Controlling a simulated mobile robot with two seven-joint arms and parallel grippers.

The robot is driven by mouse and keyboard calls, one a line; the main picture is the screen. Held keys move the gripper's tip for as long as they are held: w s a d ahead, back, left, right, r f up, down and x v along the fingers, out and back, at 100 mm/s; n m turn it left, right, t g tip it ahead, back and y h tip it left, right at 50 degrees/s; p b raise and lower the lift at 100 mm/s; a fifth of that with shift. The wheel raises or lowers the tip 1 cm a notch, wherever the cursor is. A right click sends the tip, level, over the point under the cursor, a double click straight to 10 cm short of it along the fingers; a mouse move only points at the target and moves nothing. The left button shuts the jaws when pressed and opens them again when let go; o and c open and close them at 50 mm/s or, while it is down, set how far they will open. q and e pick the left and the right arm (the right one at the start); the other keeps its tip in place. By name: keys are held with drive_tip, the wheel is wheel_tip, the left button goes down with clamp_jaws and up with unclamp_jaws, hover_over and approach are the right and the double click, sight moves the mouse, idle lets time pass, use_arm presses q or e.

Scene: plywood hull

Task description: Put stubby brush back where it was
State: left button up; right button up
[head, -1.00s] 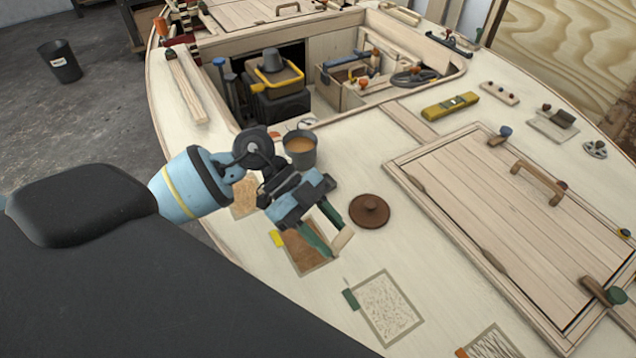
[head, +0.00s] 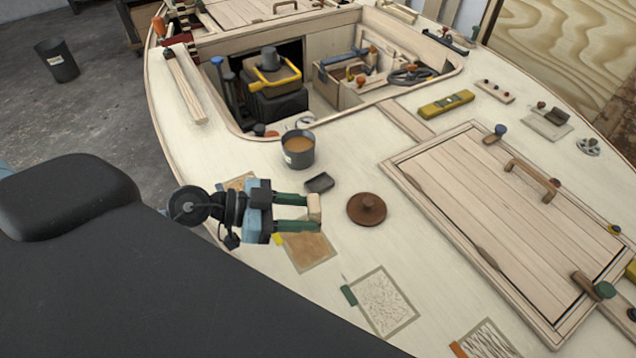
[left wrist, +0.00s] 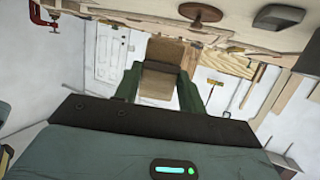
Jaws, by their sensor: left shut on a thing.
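My left gripper (head: 300,212) has green fingers and is shut on a short, pale wooden piece (head: 315,208), which I take to be the stubby brush. The gripper holds it above the deck, between a brown swatch (head: 308,252) with a yellow tag and a small dark tray (head: 319,182). The left wrist view shows the held piece (left wrist: 163,68) as a brown block between the fingers (left wrist: 160,85); its bristles cannot be made out. My right gripper is not in view.
A cup of brown liquid (head: 298,150) and a round brown lid-like disc (head: 367,209) stand nearby. A speckled swatch (head: 382,303) lies nearer the front. A plank hatch (head: 500,230) is to the right, the open cockpit well (head: 330,45) behind. Bare deck lies between the disc and speckled swatch.

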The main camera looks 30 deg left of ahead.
use_arm(q)
drive_tip(key=shift+w+a, duration=0.1)
drive_tip(key=shift+w, duration=0.05)
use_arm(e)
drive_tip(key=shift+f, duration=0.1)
